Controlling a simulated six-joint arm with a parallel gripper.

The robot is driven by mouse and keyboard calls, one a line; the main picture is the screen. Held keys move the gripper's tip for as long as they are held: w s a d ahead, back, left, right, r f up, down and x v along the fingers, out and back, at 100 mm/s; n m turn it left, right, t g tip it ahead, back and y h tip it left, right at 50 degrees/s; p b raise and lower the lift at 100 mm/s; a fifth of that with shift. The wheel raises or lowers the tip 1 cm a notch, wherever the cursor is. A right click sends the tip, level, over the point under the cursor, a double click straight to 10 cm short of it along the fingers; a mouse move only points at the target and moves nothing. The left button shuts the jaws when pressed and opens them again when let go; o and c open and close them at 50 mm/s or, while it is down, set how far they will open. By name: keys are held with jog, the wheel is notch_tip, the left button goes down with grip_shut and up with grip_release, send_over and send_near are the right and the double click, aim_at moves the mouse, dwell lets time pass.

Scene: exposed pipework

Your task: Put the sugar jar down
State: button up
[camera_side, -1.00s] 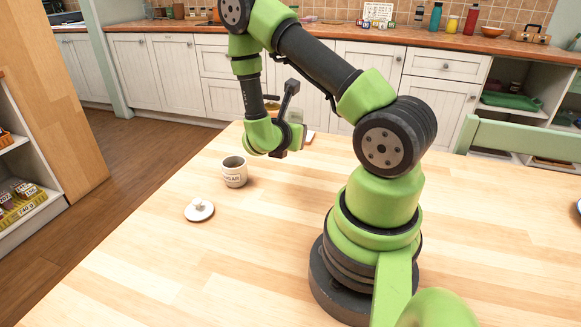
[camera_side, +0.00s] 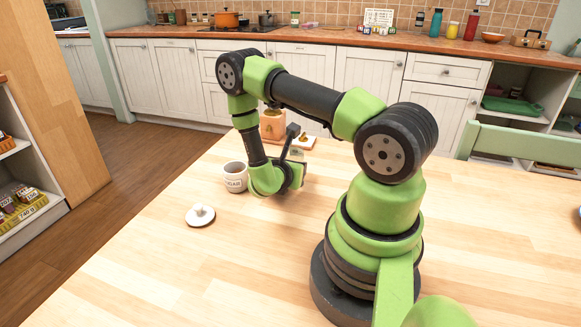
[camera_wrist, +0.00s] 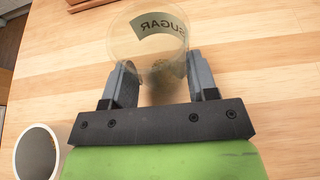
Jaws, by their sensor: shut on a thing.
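The sugar jar (camera_wrist: 150,38) is clear glass with a pale SUGAR label, whose letters look reversed in the wrist view, and some brownish contents low inside. My gripper (camera_wrist: 158,82) is shut on it, one finger on each side. I cannot tell whether the jar's base touches the wood. A white ceramic pot (camera_side: 236,180), also marked SUGAR, stands open just left of my gripper; it also shows in the wrist view (camera_wrist: 37,152).
A white lid (camera_side: 200,215) with a knob lies on the table in front of the pot. The front left of the wooden table (camera_side: 150,270) is clear.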

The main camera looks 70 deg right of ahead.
jog(key=o, duration=1)
